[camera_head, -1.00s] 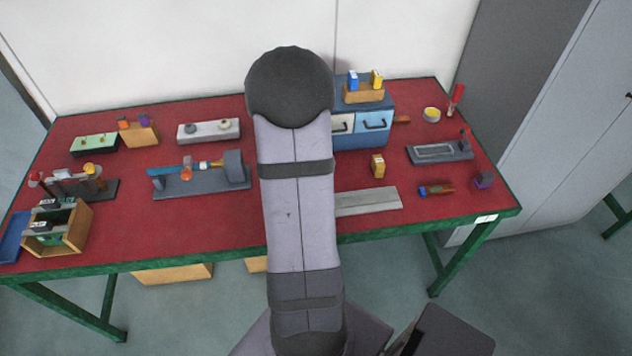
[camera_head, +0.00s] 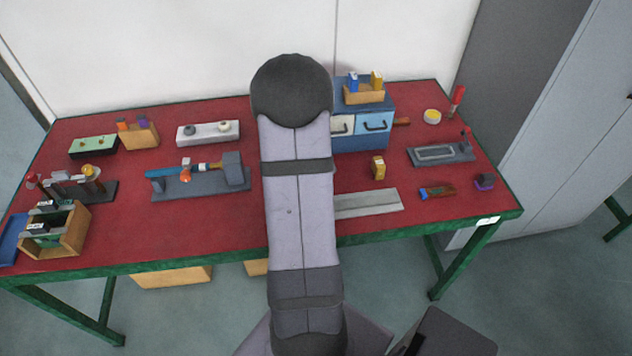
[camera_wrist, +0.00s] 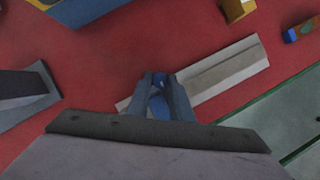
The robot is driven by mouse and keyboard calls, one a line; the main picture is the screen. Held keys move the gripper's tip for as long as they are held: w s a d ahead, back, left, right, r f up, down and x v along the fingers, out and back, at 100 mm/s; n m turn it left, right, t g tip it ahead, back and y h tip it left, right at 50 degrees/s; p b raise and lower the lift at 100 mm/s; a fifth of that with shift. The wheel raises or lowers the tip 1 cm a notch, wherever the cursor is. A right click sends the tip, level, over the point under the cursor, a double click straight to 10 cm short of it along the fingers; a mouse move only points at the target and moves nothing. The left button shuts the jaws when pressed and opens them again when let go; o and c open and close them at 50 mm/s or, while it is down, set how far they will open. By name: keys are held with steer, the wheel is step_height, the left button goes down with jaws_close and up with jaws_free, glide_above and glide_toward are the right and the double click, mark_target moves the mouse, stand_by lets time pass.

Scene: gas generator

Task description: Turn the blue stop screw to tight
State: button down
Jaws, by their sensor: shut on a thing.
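In the wrist view my gripper (camera_wrist: 159,84) points down over the table, with its two grey-blue fingers close together. Between them is a blue piece (camera_wrist: 158,105), most likely the blue stop screw, and the fingers are shut on it. The fingers hide most of it, so its turn position cannot be told. It lies at the near left end of a light grey flat bar (camera_wrist: 225,72), which also shows in the head view (camera_head: 368,203). In the head view my arm hides the gripper and the blue piece.
A blue drawer cabinet (camera_head: 360,137) stands behind the bar, and a small yellow block (camera_head: 378,167) lies between them. A dark grey stand (camera_head: 200,181) is left of my arm. A blue-ended tool (camera_head: 437,192) lies to the right.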

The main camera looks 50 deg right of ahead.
steer(key=m+g, duration=0.1)
steer(key=m, duration=0.3)
steer(key=shift+w+m+g, duration=0.2)
steer(key=shift+m+g, duration=0.1)
steer(key=shift+g, duration=0.1)
steer(key=c, duration=1.6)
jaws_free()
steer(key=shift+o, duration=0.2)
steer(key=shift+v, duration=3.7)
steer(key=shift+d, duration=0.1)
